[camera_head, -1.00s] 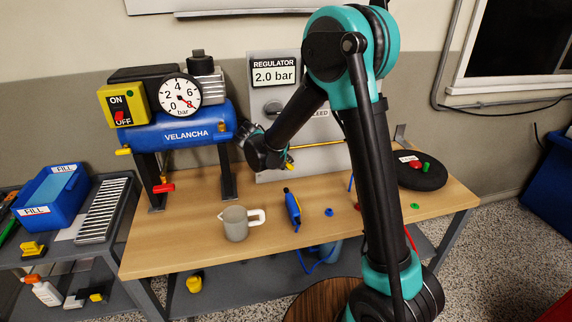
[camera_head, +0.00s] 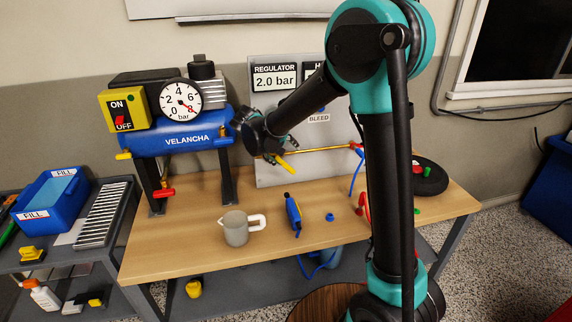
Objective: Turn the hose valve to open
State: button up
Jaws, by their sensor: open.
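A valve with a yellow lever (camera_head: 286,164) sits on the thin brass pipe (camera_head: 325,150) along the lower part of the grey panel. The lever slants down and to the right; its pivot end is partly hidden by my wrist. My gripper (camera_head: 240,117) is left of and above the lever, between the blue compressor tank and the panel. It is open, small and dark in the view, and apart from the lever. A blue hose (camera_head: 356,175) hangs from the right end of the pipe, beside a red fitting.
The blue compressor (camera_head: 170,138) with a gauge stands close left of my gripper. A jug (camera_head: 236,229), a blue tool (camera_head: 293,213) and a blue cap (camera_head: 330,217) lie on the wooden bench (camera_head: 190,240). A black disc (camera_head: 432,180) is at right. The bench's front left is clear.

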jog(key=o, duration=0.5)
jog(key=r, duration=0.4)
jog(key=shift+d, duration=0.4)
jog(key=c, duration=0.7)
